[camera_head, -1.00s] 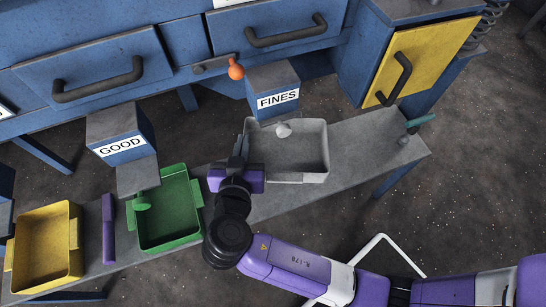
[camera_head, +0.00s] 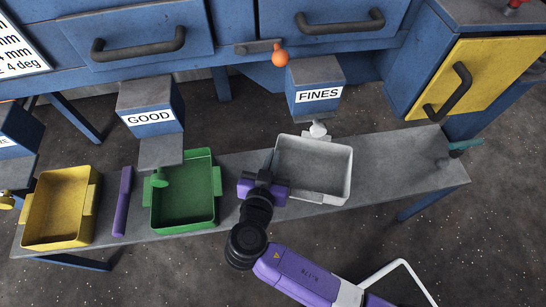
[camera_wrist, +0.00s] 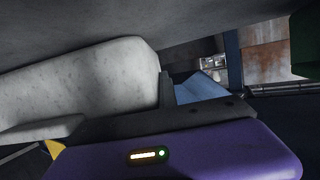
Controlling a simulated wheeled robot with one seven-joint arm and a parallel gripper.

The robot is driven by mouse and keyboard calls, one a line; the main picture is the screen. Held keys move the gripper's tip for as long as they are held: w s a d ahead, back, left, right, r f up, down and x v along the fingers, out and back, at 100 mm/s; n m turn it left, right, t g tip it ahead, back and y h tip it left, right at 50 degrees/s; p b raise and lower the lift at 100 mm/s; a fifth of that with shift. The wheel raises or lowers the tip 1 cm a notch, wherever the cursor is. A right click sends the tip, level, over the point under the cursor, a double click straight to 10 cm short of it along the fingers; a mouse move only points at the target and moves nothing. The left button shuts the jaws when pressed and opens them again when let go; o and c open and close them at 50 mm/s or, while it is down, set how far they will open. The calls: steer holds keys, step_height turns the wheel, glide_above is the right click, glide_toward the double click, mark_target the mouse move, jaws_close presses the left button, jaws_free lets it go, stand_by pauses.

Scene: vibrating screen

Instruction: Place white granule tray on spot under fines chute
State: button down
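The white granule tray (camera_head: 343,180) is on or just above the grey bench, in front of the fines chute (camera_head: 316,88). I cannot tell whether the tray touches the bench. My gripper (camera_head: 266,178) is at the tray's left wall and appears shut on it. In the wrist view, the pale tray (camera_wrist: 90,85) fills the left side, against a dark finger. The exact grip is partly hidden.
The green tray (camera_head: 211,212) stands close to the left of my gripper, under the good chute (camera_head: 150,118). A purple bar (camera_head: 123,202) and a yellow tray (camera_head: 90,228) lie further left. The bench (camera_head: 405,175) is clear to the right, up to a teal handle (camera_head: 464,146).

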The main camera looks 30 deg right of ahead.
steer(key=shift+f, duration=0.2)
steer(key=c, duration=1.7)
jaws_free()
steer(key=shift+r, duration=0.1)
steer(key=shift+r, duration=0.15)
steer(key=shift+s+a+r, duration=0.1)
steer(key=shift+s+a, duration=0.1)
steer(key=p+v, duration=0.3)
steer(key=v, duration=0.8)
steer(key=shift+s+a, duration=0.15)
